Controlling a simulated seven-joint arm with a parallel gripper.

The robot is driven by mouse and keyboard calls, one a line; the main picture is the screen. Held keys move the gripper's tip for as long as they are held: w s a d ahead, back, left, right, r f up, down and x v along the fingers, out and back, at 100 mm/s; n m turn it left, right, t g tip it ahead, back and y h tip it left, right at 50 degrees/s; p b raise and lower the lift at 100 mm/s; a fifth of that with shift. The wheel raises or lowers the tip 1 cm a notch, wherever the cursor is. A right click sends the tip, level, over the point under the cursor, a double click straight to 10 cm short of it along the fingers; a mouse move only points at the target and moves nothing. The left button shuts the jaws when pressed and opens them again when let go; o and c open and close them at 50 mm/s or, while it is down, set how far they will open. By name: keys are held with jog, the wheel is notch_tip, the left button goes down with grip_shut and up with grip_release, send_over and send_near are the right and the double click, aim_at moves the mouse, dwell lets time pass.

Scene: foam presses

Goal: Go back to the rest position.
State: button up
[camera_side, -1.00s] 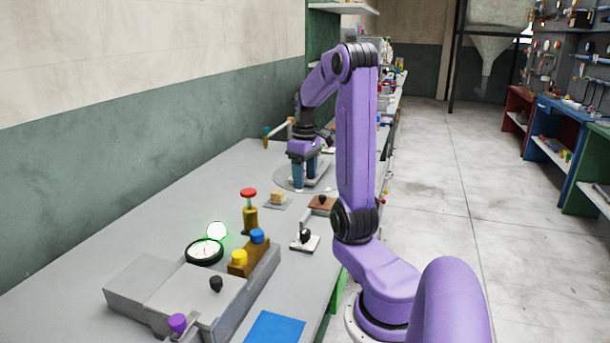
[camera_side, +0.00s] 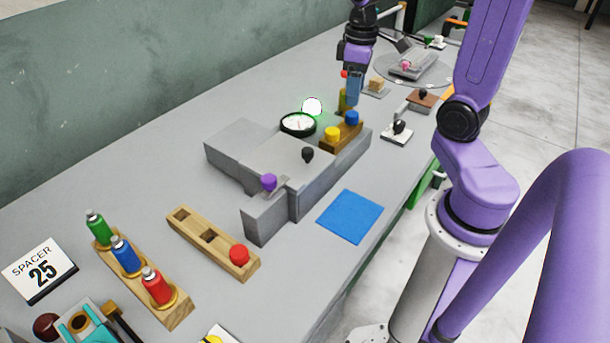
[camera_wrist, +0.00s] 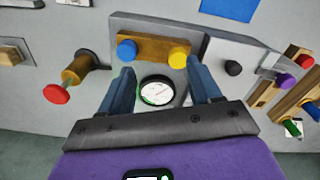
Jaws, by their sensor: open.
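My gripper (camera_side: 355,92) is open and empty in the side view, pointing down above the far end of the grey press (camera_side: 272,165). In the wrist view its two blue fingers (camera_wrist: 162,82) stand apart, with the round gauge (camera_wrist: 156,91) seen between them. The gauge also shows in the side view (camera_side: 298,124), with a lit white lamp (camera_side: 312,106) beside it. A blue knob (camera_wrist: 127,50) and a yellow knob (camera_wrist: 178,57) on a wooden block lie beyond the fingertips. The fingers partly hide a post with a red cap, seen whole in the wrist view (camera_wrist: 57,94).
A blue mat (camera_side: 350,217) lies in front of the press. A wooden rack (camera_side: 212,240) holds a red knob, and another holds three spray bottles (camera_side: 125,255). A sign (camera_side: 40,270) reads "SPACER 25". A round plate (camera_side: 440,70) bears a grey item at the back.

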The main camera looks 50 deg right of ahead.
jog(key=s+a+f+n, duration=0.2)
jog(key=s+a+n, duration=0.6)
jog(key=s+a, duration=0.8)
jog(key=shift+s+a+n, duration=0.15)
jog(key=shift+a+n, duration=0.15)
jog(key=shift+a, duration=0.15)
